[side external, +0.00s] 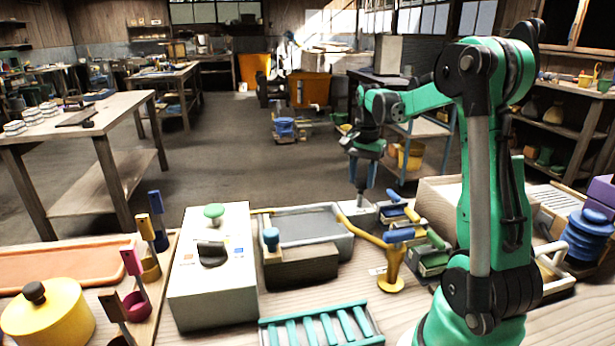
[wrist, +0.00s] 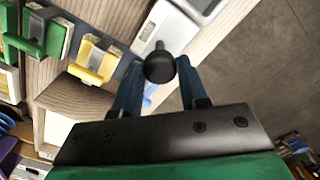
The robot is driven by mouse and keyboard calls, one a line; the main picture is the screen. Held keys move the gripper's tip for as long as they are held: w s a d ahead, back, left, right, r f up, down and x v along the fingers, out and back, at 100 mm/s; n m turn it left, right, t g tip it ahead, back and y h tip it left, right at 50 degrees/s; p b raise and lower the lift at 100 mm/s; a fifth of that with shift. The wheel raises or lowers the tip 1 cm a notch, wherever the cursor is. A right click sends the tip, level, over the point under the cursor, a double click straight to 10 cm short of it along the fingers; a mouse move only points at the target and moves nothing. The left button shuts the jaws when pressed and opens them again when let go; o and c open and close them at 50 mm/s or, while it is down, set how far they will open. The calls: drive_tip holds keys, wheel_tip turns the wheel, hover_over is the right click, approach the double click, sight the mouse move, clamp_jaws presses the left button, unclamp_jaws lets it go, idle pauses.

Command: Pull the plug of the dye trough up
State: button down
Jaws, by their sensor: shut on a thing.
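The dye trough appears to be the pale-rimmed grey basin (side external: 308,224) in the middle of the bench in the side view. My gripper (side external: 361,191) points down just beyond its right end, above a pale plate (side external: 362,208). In the wrist view my gripper (wrist: 160,68) has its two blue fingers on either side of a round black knob (wrist: 159,65), shut on it. The knob looks like the plug's handle.
A white box (side external: 211,284) with a green knob and black lever stands left of the trough. A yellow spout (side external: 389,268) stands to the right, near several blue- and green-handled blocks (side external: 432,262). A teal rack (side external: 322,328) lies in front. Above the trough is open space.

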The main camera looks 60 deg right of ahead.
sight(361, 180)
drive_tip(key=shift+c, duration=2.3)
unclamp_jaws()
drive_tip(key=shift+r, duration=2.85)
drive_tip(key=shift+a, duration=0.1)
drive_tip(key=a+f+n+t, duration=0.2)
drive_tip(key=a+n+t, duration=0.1)
drive_tip(key=a+n, duration=0.6)
drive_tip(key=w+a+f+n+t, duration=0.1)
drive_tip(key=a+n+t, duration=0.3)
drive_tip(key=a+n, duration=0.5)
drive_tip(key=a, duration=0.8)
drive_tip(key=shift+w+a+f, duration=0.15)
drive_tip(key=shift+f, duration=0.2)
